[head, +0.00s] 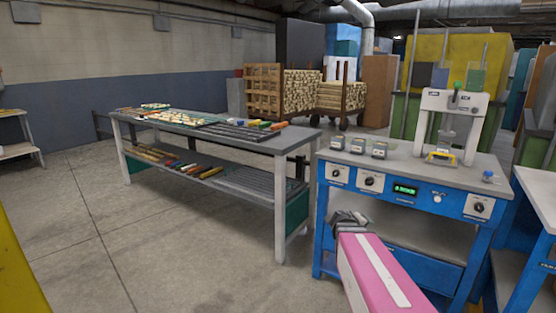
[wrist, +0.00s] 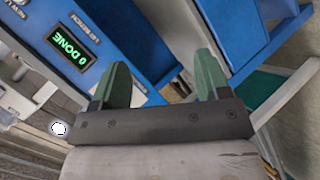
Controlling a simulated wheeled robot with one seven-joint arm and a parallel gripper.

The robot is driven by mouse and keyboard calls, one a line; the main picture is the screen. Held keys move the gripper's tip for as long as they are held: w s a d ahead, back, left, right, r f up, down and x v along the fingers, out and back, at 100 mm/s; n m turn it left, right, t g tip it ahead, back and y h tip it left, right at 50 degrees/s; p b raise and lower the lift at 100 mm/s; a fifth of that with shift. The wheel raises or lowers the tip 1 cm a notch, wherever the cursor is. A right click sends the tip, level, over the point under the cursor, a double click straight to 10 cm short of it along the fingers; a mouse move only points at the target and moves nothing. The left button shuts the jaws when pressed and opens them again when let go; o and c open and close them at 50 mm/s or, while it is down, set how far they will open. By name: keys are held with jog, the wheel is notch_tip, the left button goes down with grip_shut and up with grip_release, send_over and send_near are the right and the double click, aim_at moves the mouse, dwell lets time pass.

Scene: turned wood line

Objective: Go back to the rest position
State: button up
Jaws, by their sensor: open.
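My gripper (wrist: 160,85) is open and empty in the wrist view, its two green fingers spread apart with nothing between them. In the head view my gripper (head: 347,217) is at the end of my pink arm, in front of the blue machine bench (head: 388,240) and lower than its top. The wrist view shows the blue bench panel (wrist: 112,30) and its green display (wrist: 70,46), which reads "0 DONE". The fingertips show only small and partly hidden in the head view.
A long grey worktable (head: 285,142) with tools and turned pieces stands left of the bench. A white press (head: 450,120) and several small grey blocks (head: 358,145) are on the bench top. A white table (head: 540,190) is at the right edge. The floor (head: 150,240) at left is clear.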

jog(key=s+a+f+m+g+y, duration=0.1)
jog(key=s+a+f+g+y, duration=0.2)
jog(key=s+a, duration=0.4)
jog(key=s+a+f+m+g+y, duration=0.2)
jog(key=s+a+f+g+y, duration=0.2)
jog(key=s+a+f+y, duration=0.2)
jog(key=s+a, duration=0.1)
jog(key=a, duration=0.1)
jog(key=shift+s+a+f+y, duration=0.25)
jog(key=shift+a+f+y, duration=0.05)
jog(key=shift+a+f, duration=0.1)
